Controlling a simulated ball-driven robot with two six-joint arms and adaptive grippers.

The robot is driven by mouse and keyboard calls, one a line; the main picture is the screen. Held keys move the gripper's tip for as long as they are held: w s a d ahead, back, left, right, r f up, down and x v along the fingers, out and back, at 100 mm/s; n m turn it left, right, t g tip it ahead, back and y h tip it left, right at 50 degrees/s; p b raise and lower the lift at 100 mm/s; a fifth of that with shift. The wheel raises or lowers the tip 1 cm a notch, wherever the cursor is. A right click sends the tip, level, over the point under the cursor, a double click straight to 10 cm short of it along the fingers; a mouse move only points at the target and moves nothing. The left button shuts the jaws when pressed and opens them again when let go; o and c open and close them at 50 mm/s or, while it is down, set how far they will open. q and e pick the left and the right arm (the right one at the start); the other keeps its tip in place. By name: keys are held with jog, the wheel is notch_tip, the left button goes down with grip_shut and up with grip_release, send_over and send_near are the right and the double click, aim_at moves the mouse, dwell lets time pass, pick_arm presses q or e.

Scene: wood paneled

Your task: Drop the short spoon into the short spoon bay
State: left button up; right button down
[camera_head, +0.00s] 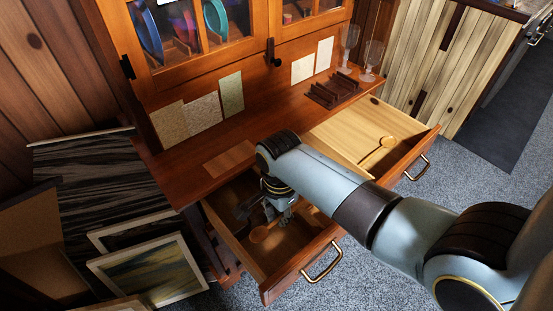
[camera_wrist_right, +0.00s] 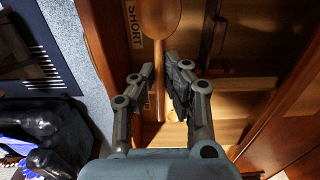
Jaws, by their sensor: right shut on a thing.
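The short wooden spoon (camera_wrist_right: 160,18) is in my right gripper (camera_wrist_right: 160,82), with its handle between the two fingers and its bowl toward the top of the right wrist view. In the head view, the spoon's bowl (camera_head: 260,234) shows just below the right gripper (camera_head: 280,205), inside or just over the open left drawer (camera_head: 264,277). A white label reading SHORT (camera_wrist_right: 133,24) lies beside the bowl in the wrist view and marks the short spoon bay. I cannot tell whether the spoon touches the drawer floor. My left gripper is out of view.
A dark utensil (camera_wrist_right: 216,38) lies in the left drawer. Wine glasses (camera_head: 372,55) and a dark rack (camera_head: 333,90) stand on the cabinet top. Framed pictures (camera_head: 150,275) lean at left.

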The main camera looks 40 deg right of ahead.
jog(key=shift+p, duration=0.3)
jog(key=b, duration=0.3)
send_over(278, 249)
notch_tip(278, 249, down, 4)
jog(key=shift+f, duration=0.1)
pick_arm(q)
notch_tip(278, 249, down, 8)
jog(key=b, duration=0.5)
jog(key=shift+b, duration=0.4)
pick_arm(e)
notch_tip(278, 249, down, 8)
jog(key=shift+r, duration=0.1)
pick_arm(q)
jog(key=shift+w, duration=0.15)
pick_arm(e)
jog(key=c, duration=1.3)
grip_release()
jog(key=shift+c, duration=0.2)
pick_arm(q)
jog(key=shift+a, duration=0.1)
pick_arm(e)
notch_tip(278, 249, up, 12)
jog(key=shift+s+f, duration=0.1)
